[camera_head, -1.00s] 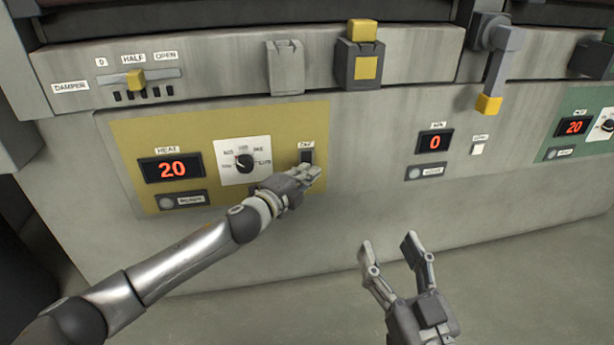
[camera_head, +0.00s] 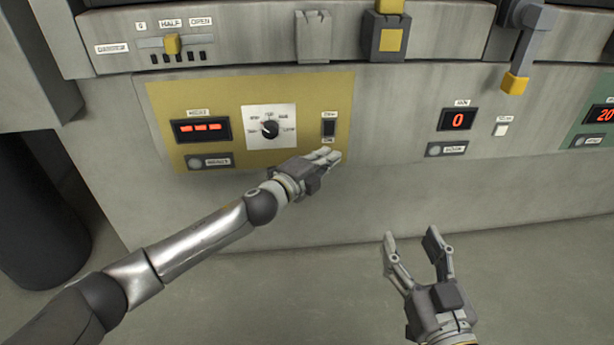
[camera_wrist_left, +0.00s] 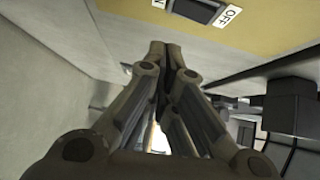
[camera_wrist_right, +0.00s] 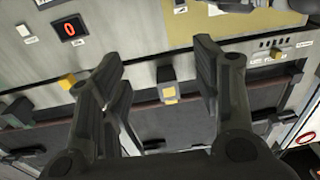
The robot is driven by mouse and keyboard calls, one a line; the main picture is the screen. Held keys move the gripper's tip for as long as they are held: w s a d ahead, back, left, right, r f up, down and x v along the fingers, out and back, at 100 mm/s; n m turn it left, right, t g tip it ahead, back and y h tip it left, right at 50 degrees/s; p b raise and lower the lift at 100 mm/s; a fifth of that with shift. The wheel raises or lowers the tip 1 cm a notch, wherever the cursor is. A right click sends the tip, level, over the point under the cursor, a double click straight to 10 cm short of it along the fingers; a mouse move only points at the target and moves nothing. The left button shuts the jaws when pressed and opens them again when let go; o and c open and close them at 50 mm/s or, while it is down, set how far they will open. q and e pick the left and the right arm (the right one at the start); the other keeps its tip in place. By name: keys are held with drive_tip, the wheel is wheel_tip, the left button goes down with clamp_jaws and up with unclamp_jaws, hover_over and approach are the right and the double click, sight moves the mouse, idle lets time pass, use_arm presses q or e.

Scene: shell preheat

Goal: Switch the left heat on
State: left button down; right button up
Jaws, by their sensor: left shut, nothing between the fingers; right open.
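The yellow left heat panel (camera_head: 300,95) carries a dark rocker switch (camera_head: 329,128) with labels above and below it. The panel's display (camera_head: 201,129) shows red dashes. A black knob (camera_head: 270,129) sits on a white dial between display and switch. My left gripper (camera_head: 330,156) is shut and empty, just below the switch and apart from it in the head view. The left wrist view shows part of the switch (camera_wrist_left: 197,10) beside an OFF label, beyond the fingertips. My right gripper (camera_head: 412,236) is open and empty, low in front of the machine.
A damper slider (camera_head: 172,44) is at the upper left. A grey lever with a yellow end (camera_head: 515,84) hangs at the upper right. A middle display (camera_head: 458,119) reads 0. A green panel (camera_head: 592,120) is at the right edge. The floor in front is clear.

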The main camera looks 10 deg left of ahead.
use_arm(q)
drive_tip(key=p+v, duration=0.1)
drive_tip(key=v, duration=0.7)
drive_tip(key=shift+f, duration=0.45)
use_arm(e)
wheel_tip(320, 180, down, 8)
drive_tip(key=s+d+g+h, duration=0.1)
drive_tip(key=s+g, duration=0.1)
drive_tip(key=g, duration=0.2)
drive_tip(key=shift+d+r+g+h, duration=0.2)
drive_tip(key=shift+d+g+h, duration=0.05)
drive_tip(key=shift+g+h, duration=0.05)
